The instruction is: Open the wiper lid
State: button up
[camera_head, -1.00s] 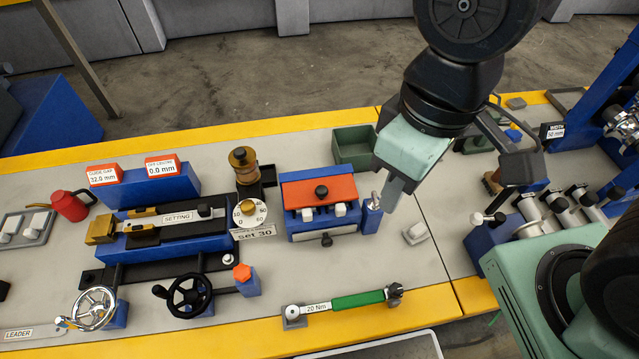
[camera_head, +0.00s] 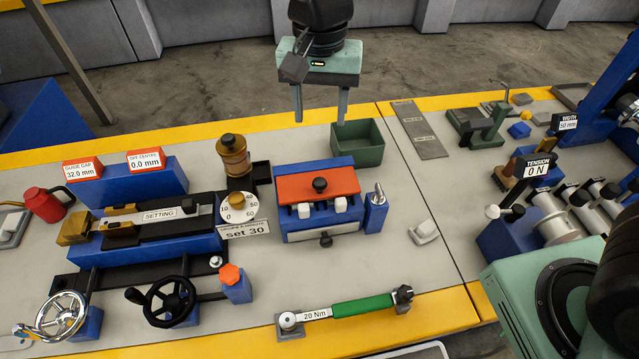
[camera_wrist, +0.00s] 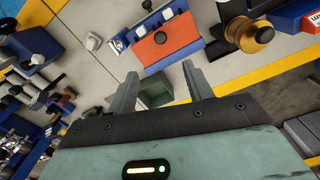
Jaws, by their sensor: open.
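The wiper is a blue box (camera_head: 322,231) with an orange-red lid (camera_head: 302,188) and a black knob (camera_head: 320,185) on top. The lid lies flat and closed on the box, with two white blocks along its front edge. In the wrist view the lid (camera_wrist: 170,45) and its knob (camera_wrist: 160,38) show beyond my fingertips. My gripper (camera_head: 321,121) hangs behind and above the box, fingers pointing down, apart from it. Its two fingers are spread with nothing between them; the wrist view also shows my gripper (camera_wrist: 159,78) open and empty.
A green open bin (camera_head: 357,156) stands behind the box, close to my fingers. A brass-topped cylinder (camera_head: 233,158) stands to the left and a small blue post (camera_head: 376,212) to the right. A green-handled torque wrench (camera_head: 350,307) lies in front.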

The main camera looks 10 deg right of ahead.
aim_at(319, 182)
notch_tip(319, 182, down, 17)
jog(key=shift+f+p, duration=0.2)
jog(key=shift+p, duration=0.4)
jog(key=shift+w+r, duration=0.1)
grip_shut()
